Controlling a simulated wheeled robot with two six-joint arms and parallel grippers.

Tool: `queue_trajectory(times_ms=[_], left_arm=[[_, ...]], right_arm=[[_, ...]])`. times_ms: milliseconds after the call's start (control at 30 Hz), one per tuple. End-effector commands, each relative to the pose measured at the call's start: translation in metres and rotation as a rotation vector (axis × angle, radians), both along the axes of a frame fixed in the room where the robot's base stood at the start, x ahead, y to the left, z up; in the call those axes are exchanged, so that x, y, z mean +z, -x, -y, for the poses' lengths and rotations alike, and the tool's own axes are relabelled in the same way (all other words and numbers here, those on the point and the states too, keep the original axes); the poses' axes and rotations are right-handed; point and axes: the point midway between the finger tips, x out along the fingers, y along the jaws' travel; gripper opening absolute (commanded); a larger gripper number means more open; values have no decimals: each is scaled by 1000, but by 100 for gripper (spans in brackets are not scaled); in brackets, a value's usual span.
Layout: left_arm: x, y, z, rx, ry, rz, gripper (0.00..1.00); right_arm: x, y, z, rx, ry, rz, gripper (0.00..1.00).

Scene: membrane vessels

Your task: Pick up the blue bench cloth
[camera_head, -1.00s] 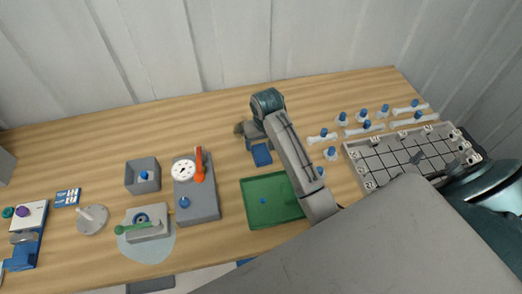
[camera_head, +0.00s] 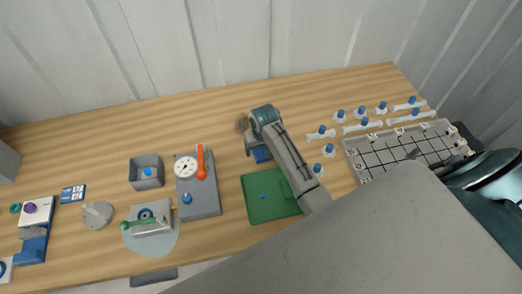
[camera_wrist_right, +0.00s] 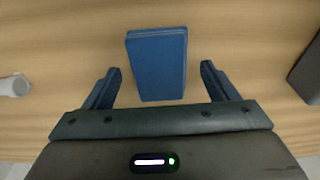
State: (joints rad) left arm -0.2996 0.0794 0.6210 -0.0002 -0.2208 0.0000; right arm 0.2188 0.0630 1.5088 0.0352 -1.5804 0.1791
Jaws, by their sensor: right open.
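The blue bench cloth (camera_head: 263,155) is a small folded dark-blue rectangle. It lies flat on the wooden bench, partly covered by my right arm in the head view. In the right wrist view the cloth (camera_wrist_right: 156,50) lies between and beyond the two fingers. My right gripper (camera_wrist_right: 161,72) is open, one finger on each side of the cloth with gaps of bare wood. The frames do not clearly show how high it is above the bench. In the head view the right gripper (camera_head: 253,140) is mostly hidden behind its wrist. My left gripper is not in view.
A green tray (camera_head: 262,209) lies just in front of the cloth. A grey gauge unit with an orange lever (camera_head: 198,197) stands to the left. Blue-capped vessels and a gridded rack (camera_head: 362,180) are on the right. The bench behind the cloth is clear.

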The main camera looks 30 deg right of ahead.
Motion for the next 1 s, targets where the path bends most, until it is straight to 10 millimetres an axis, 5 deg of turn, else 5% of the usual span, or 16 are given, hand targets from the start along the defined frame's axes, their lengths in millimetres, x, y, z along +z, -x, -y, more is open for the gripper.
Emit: queue_trajectory(times_ms=[667,933,1000], left_arm=[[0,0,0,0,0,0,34],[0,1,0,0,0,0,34],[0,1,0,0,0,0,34]], right_arm=[[-5,0,0,0,0,0,80],[-5,0,0,0,0,0,33],[-4,0,0,0,0,0,32]])
